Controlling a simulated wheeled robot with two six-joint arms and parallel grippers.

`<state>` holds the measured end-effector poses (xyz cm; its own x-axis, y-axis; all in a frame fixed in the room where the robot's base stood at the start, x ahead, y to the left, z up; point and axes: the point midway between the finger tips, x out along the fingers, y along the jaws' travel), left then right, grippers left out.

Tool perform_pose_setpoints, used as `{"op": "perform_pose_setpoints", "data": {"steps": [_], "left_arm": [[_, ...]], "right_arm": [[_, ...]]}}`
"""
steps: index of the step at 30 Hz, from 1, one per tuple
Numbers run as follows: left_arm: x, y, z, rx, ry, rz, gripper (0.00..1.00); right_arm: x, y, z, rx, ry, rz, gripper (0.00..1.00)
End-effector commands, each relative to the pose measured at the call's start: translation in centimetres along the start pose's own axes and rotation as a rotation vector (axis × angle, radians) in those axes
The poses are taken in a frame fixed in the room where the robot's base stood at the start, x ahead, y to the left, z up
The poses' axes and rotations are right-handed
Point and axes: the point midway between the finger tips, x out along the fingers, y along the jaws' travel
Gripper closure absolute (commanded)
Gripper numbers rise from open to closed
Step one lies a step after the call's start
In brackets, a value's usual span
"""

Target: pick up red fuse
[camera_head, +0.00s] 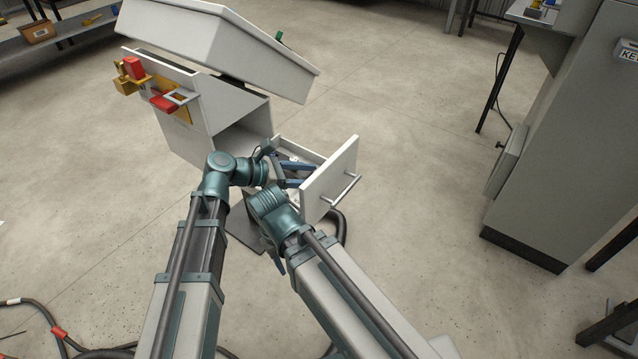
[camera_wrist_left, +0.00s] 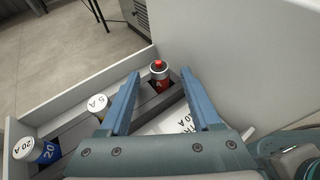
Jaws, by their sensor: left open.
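The red fuse (camera_wrist_left: 158,69) stands in a slot of a grey rack (camera_wrist_left: 120,119) inside the open drawer, near a corner in the left wrist view. My left gripper (camera_wrist_left: 160,77) is open above the rack, and the red fuse shows between its fingertips, not visibly gripped. In the head view the left gripper (camera_head: 300,173) reaches into the drawer (camera_head: 332,181), and the fuse cannot be made out there. My right arm's wrist (camera_head: 272,206) is in front of the drawer. The right gripper's jaws are mostly hidden.
A fuse marked 5 A (camera_wrist_left: 99,104) and a blue fuse marked 20 A (camera_wrist_left: 43,151) stand in the same rack. The drawer walls are close around the left gripper. A grey cabinet (camera_head: 565,140) stands right; open floor lies between.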

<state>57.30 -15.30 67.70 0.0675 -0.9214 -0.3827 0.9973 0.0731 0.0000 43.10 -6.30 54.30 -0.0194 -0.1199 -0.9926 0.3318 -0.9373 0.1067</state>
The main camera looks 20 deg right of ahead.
Motion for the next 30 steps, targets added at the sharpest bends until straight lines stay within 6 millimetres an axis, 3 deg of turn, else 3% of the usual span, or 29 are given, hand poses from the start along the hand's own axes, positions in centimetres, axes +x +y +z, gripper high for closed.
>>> {"op": "perform_pose_setpoints", "data": {"steps": [7, 18, 30], "left_arm": [[0.37, 0.02, 0.02, -0.001, 0.000, 0.002, 0.35], [0.35, 0.02, 0.02, -0.001, 0.000, 0.001, 1.00], [0.31, 0.02, 0.11, -0.001, 0.000, 0.001, 1.00]], "right_arm": [[0.12, -0.02, -0.01, -0.001, 0.000, 0.000, 0.50], [0.12, -0.02, -0.01, 0.000, 0.000, 0.000, 0.50], [0.02, -0.01, -0.01, 0.000, 0.000, 0.000, 0.50]]}}
